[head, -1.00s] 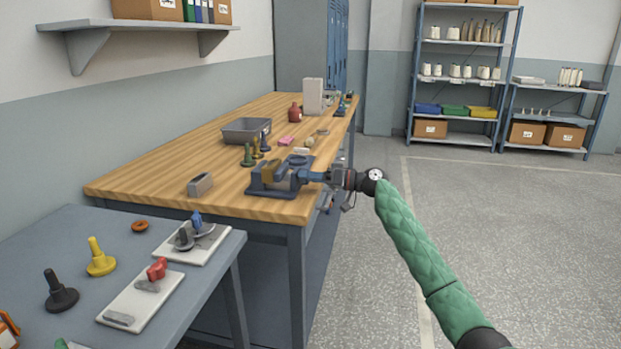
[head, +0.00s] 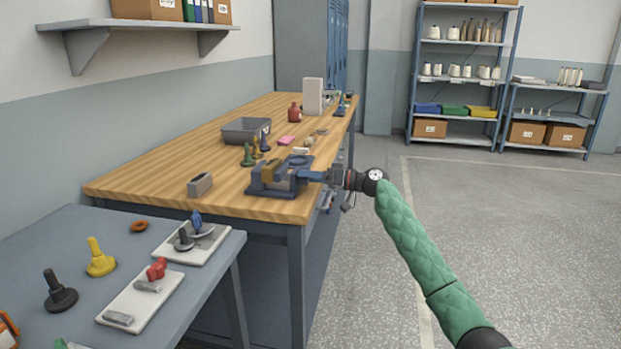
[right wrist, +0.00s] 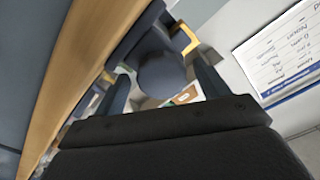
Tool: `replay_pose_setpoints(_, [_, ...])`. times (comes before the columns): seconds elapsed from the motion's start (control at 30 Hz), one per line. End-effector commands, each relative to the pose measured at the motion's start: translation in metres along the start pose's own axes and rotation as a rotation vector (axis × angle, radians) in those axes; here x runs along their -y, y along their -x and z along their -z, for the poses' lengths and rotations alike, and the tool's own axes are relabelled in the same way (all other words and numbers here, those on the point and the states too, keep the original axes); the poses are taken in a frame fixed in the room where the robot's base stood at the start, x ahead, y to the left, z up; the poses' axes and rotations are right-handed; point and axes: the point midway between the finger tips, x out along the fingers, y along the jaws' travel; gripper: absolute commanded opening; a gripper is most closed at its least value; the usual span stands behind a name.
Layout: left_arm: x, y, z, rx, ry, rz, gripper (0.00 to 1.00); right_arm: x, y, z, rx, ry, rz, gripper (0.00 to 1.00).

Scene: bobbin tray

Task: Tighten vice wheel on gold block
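The blue-grey vice (head: 262,189) is at the near right edge of the wooden bench. The gold block (head: 268,170) sits between its jaws. My right gripper (head: 312,176) reaches it from the right, at the wheel side. In the right wrist view, the round dark vice wheel (right wrist: 162,76) lies between the two fingers of my right gripper (right wrist: 160,68). The fingers are apart, one on each side of the wheel. Whether they press on it is not clear. The wheel is mostly hidden by the gripper in the head view. My left gripper is out of view.
The wooden bench (head: 150,187) holds a grey bin (head: 245,131), several bobbin-like pieces and a small metal holder (head: 200,185) near the vice. A lower grey table (head: 50,235) with fixtures stands in front. The floor to the right is clear.

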Motion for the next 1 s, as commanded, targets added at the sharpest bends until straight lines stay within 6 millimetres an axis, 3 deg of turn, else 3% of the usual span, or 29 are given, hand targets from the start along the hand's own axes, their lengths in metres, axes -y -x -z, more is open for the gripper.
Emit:
replay_pose_setpoints(0.43, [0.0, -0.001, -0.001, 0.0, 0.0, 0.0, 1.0, 0.0, 0.007, -0.001, 0.0, 0.0, 0.001, 0.74])
replay_pose_setpoints(1.0, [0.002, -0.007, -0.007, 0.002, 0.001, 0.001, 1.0, -0.001, 0.077, -0.001, 0.0, 0.0, 0.0, 0.74])
